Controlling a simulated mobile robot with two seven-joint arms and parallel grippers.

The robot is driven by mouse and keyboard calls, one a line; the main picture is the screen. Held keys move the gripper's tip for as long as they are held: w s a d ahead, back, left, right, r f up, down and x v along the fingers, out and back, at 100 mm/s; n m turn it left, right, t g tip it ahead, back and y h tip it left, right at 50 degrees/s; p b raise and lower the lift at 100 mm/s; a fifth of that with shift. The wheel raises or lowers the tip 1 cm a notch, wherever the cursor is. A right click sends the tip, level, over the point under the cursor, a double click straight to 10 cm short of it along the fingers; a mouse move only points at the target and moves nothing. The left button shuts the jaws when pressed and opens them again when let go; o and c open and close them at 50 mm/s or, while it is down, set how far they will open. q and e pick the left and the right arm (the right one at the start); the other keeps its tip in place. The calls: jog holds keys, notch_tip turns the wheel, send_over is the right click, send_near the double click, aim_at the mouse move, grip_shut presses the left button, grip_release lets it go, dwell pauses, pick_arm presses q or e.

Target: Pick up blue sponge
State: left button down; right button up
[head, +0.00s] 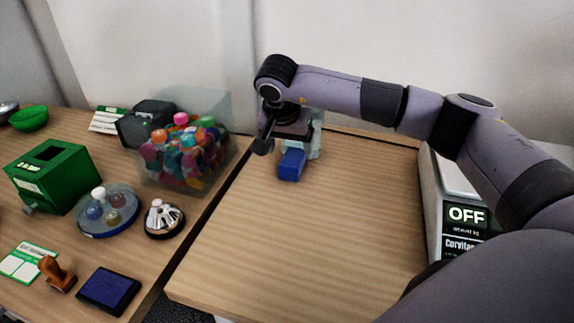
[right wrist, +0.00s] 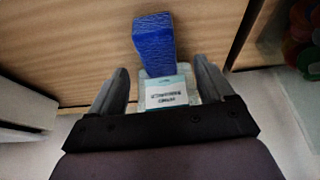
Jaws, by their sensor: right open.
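The blue sponge (head: 291,165) lies on the right-hand wooden table, near its back left part. In the right wrist view the blue sponge (right wrist: 154,42) is just beyond the fingertips, roughly in line with the gap between them. My right gripper (head: 283,138) is above and behind the sponge; it also shows in the right wrist view (right wrist: 161,72), open. A pale translucent container (head: 317,135) stands beside the sponge. Its white label (right wrist: 165,94) shows between my right fingers in the wrist view. I cannot tell whether the fingers touch it. My left gripper is not in view.
A scale (head: 466,225) reading OFF stands at the right. The right-hand table's front is clear.

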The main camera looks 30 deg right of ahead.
aim_at(292, 158)
jog(key=x, duration=0.5)
jog(key=shift+d+f+b, duration=0.15)
jog(key=shift+f+b, duration=0.05)
jog(key=shift+b, duration=0.15)
jog(key=shift+s, duration=0.1)
jog(key=shift+c, duration=0.3)
jog(key=c, duration=1)
jog(key=shift+r, duration=0.1)
